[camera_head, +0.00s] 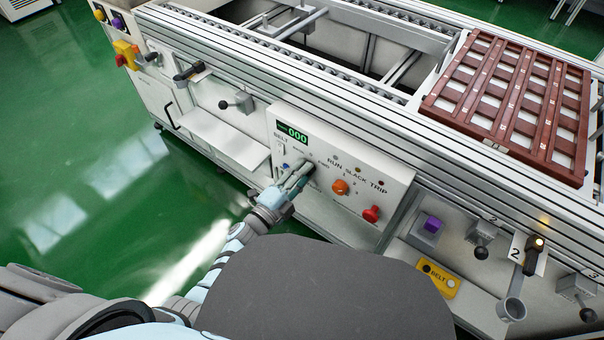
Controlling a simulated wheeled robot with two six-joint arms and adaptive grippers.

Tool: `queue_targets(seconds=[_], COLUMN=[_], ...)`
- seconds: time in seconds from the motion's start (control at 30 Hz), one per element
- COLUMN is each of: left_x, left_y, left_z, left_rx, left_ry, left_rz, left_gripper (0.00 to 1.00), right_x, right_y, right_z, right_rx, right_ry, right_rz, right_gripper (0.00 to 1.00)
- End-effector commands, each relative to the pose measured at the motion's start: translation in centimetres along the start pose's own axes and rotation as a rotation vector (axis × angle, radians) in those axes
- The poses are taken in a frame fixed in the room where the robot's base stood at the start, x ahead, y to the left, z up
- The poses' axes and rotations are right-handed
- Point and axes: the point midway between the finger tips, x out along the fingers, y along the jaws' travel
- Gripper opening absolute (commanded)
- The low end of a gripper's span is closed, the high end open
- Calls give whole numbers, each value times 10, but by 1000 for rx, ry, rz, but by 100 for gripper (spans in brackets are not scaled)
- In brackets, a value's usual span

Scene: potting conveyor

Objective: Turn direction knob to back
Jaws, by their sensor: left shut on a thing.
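The white control panel (352,156) is on the front of the conveyor. It has a green display (292,134) reading 000, the labels BELT, RUN, SLACK and TRIP, an orange knob (341,187) and a red button (371,214). My left gripper (303,174) is at the panel's left part, below the display, with its fingers shut on a small knob there. The fingers hide most of this knob, so I cannot read its setting. My right gripper is not in view.
A reddish-brown slatted tray (445,107) sits on the conveyor at right. Green floor (110,150) is clear at left.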

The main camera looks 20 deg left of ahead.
Motion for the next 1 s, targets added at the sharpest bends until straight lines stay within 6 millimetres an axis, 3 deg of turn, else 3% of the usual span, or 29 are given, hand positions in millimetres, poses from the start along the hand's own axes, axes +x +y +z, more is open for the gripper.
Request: queue_targets(seconds=[0.17,0.2,0.33,0.67,0.77,1.0], left_x=[0,0,0,-4,-19,-86], left_y=[1,1,1,1,1,2], left_z=[0,0,0,0,0,0], left_rx=[-2,-2,-1,1,2,0], left_ry=[-1,-1,-1,-1,-1,0], left_rz=[2,2,1,1,2,4], left_gripper=[3,32,51,51,51,51], right_x=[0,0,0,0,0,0], right_y=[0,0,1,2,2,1], right_z=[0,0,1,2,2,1], right_rx=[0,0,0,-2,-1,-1], right_ry=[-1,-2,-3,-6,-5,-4], right_rz=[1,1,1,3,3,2], right_gripper=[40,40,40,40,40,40])
